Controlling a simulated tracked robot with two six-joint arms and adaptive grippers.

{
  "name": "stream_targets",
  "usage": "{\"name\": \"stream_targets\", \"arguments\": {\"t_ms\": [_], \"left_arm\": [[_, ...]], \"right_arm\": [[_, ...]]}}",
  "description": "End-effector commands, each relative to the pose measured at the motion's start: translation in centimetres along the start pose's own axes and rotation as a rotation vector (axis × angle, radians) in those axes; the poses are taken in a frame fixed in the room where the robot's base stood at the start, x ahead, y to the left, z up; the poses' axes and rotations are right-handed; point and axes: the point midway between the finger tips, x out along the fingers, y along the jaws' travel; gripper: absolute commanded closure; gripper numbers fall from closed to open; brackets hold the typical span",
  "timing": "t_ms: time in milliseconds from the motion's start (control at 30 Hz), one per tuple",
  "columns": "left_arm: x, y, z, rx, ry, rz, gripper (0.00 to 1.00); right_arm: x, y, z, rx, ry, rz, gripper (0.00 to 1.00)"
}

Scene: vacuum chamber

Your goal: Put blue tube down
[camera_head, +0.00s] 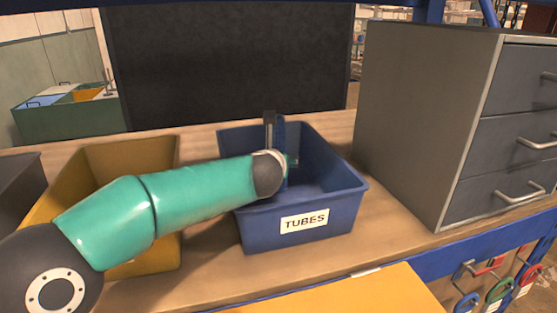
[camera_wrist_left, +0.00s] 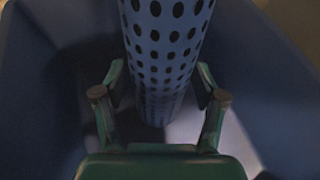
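The blue tube (camera_wrist_left: 168,45), dotted with dark holes, runs through the middle of the left wrist view. My left gripper (camera_wrist_left: 162,85) has one finger on each side of it, the fingertips close against its edges, and looks shut on it. The tube and gripper are inside the blue bin (camera_head: 258,232) labelled TUBES, which also shows in the left wrist view (camera_wrist_left: 40,115). In the head view my left arm reaches over the bin's left rim, and its wrist hides most of the gripper. I cannot tell whether the tube touches the bin floor. My right gripper is not in view.
A yellow bin (camera_head: 92,160) stands left of the blue bin, under my left arm. A grey bin (camera_head: 22,185) is at the far left. A grey drawer cabinet (camera_head: 425,115) stands close on the right. A dark panel (camera_head: 225,60) rises behind the bench (camera_head: 385,235).

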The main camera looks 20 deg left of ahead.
Motion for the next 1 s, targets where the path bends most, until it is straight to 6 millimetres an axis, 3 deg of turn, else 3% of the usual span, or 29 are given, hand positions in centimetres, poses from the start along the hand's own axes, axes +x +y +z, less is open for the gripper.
{"name": "stream_targets", "arguments": {"t_ms": [467,1000], "left_arm": [[-0.8,-0.1,0.2,0.000,-0.002,-0.002,0.23],[-10.5,-0.1,0.2,0.000,-0.003,-0.003,0.23]], "right_arm": [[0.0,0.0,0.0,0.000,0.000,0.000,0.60],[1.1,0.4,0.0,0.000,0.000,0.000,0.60]]}}
